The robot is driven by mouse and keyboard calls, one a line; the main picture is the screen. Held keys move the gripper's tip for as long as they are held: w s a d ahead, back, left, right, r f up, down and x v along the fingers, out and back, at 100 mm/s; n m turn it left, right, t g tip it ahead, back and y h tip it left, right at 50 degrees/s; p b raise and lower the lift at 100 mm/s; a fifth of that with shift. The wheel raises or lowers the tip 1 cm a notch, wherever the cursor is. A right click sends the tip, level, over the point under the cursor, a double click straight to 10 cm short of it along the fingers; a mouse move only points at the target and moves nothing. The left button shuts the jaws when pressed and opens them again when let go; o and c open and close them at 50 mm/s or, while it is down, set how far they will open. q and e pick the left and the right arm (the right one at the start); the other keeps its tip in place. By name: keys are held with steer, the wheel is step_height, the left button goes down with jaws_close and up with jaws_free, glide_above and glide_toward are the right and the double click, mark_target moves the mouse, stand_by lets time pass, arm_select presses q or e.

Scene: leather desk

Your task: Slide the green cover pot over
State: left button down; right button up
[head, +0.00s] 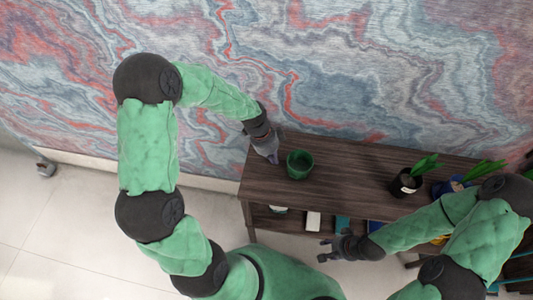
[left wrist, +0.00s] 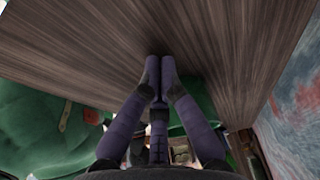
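The green cover pot (head: 300,171) stands upright on the dark wood desk (head: 350,165), near its left end. My left gripper (head: 274,159) is just left of the pot, low over the desk top. In the left wrist view, the purple fingertips (left wrist: 160,66) meet with nothing seen between them, so it looks shut. A green curved surface behind the fingers there looks like part of the pot (left wrist: 205,112). I cannot tell whether gripper and pot touch. My right gripper (head: 323,250) is in front of the desk, away from the pot, with its fingers apart and empty.
A potted plant in a dark pot (head: 405,184) stands on the right part of the desk. Another plant in a blue pot (head: 448,187) is further right, partly behind my right arm. The desk top between the green pot and plants is clear. Several items lie on the shelf below.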

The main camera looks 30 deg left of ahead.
mark_target(340, 175)
arm_select(q)
steer(key=shift+w+d+r, duration=0.1)
steer(key=shift+w+d, duration=0.05)
steer(key=shift+d, duration=0.45)
steer(key=shift+w+d, duration=0.1)
steer(key=shift+d, duration=0.45)
steer(key=shift+d, duration=0.1)
steer(key=w+d, duration=0.1)
steer(key=d, duration=0.5)
steer(key=w+d, duration=0.2)
steer(key=d, duration=0.5)
steer(key=w+d+p, duration=0.1)
steer(key=d, duration=0.5)
steer(key=shift+w+d, duration=0.4)
steer(key=shift+a, duration=0.1)
